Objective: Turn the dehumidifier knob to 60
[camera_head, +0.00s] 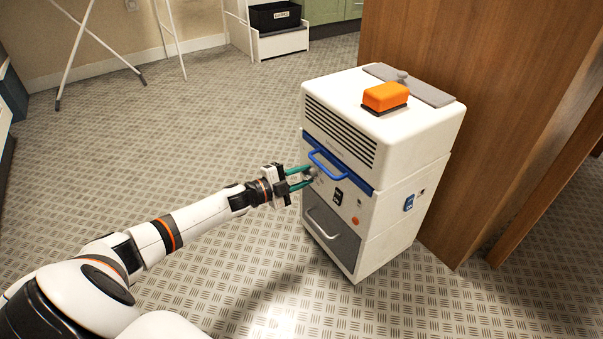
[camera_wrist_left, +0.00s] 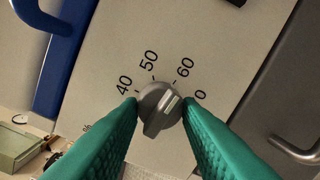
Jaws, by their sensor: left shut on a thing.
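The dehumidifier (camera_head: 395,180) is a white cabinet with a blue handle and a grey lower drawer, standing on the floor. Its grey knob (camera_wrist_left: 158,110) sits on the front panel. In the wrist view the dial reads 40, 50, 60 and a partly hidden number ending in 0. The knob's ridge with a pale mark points up and right, near 60; the exact alignment is hard to tell. My left gripper (camera_head: 302,179) reaches the front panel, its green fingers (camera_wrist_left: 160,115) shut on the knob from both sides. My right gripper is not in view.
An orange block (camera_head: 385,96) sits on top of the dehumidifier, beside a grey plate. A brown wooden panel (camera_head: 470,110) stands close behind and right. The blue handle (camera_head: 330,165) is just above the gripper. The floor to the left is open.

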